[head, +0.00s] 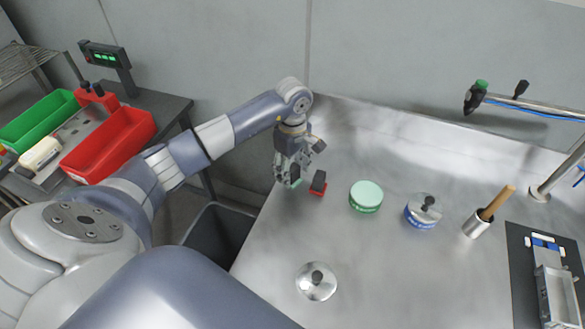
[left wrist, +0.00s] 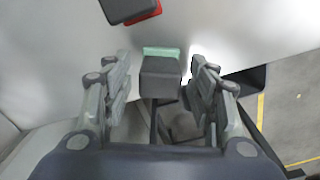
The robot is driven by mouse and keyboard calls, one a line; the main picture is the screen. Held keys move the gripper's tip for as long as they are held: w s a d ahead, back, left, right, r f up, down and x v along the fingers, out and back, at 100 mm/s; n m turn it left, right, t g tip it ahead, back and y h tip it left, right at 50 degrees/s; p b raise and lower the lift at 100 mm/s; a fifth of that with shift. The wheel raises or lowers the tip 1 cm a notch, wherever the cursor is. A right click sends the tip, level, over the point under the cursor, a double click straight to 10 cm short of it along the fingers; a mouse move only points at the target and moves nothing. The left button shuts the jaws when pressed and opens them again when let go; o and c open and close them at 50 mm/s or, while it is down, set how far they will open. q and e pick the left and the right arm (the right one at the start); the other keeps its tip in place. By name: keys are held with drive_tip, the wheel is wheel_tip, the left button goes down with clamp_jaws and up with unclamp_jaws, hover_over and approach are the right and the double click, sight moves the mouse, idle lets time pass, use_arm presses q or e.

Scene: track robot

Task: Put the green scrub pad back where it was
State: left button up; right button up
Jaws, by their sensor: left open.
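The green scrub pad (left wrist: 161,51) has a dark grey block grip on top. In the left wrist view it is at the metal table's edge, between the two fingers of my left gripper (left wrist: 160,72), with gaps on both sides. In the head view only a green sliver of the pad (head: 296,183) shows below my left gripper (head: 289,174), which points down and is open. A red pad with a dark grip (head: 318,186) stands just right of it; part of this red pad (left wrist: 146,14) shows at the wrist view's top. My right gripper is not in view.
The metal table (head: 380,270) holds a green-lidded tin (head: 366,195), a blue-banded tin (head: 422,212), a silver knobbed lid (head: 317,282) and a metal cup (head: 476,226) with a wooden handle. A dark bin (head: 215,235) stands below the table's left edge. Red and green trays are at left.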

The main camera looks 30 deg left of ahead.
sight(293, 167)
use_arm(q)
wheel_tip(293, 167, up, 12)
drive_tip(key=b, duration=0.3)
drive_tip(key=shift+b, duration=0.35)
idle(0.4)
idle(0.6)
